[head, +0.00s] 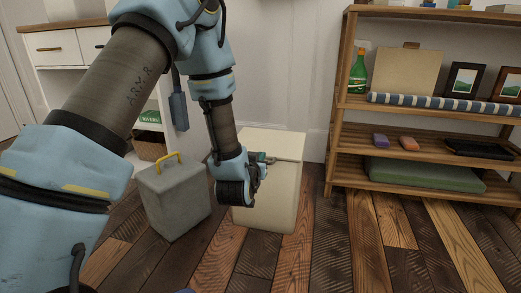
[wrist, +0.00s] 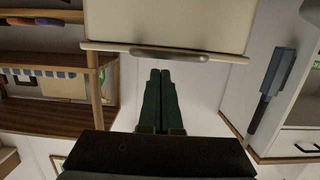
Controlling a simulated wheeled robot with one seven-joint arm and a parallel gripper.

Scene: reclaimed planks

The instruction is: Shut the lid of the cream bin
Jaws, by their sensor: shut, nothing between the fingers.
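The cream bin (head: 276,196) stands on the floor in the middle of the head view. Its lid (head: 278,142) looks about level over the top, with no clear gap, but my gripper hides part of the front edge. My gripper (head: 263,160) is at the bin's upper front, shut and empty. In the wrist view, my shut dark green fingers (wrist: 160,73) point toward a cream panel (wrist: 165,22) with a bar handle (wrist: 172,54) along its edge. The fingertips are close to the handle; I cannot tell whether they touch.
A grey bin (head: 175,202) with a yellow handle stands just left of the cream bin. A wooden shelf unit (head: 335,140) with several items stands at the right. A white cabinet (head: 62,48) is at the back left. The plank floor (head: 330,245) in front is clear.

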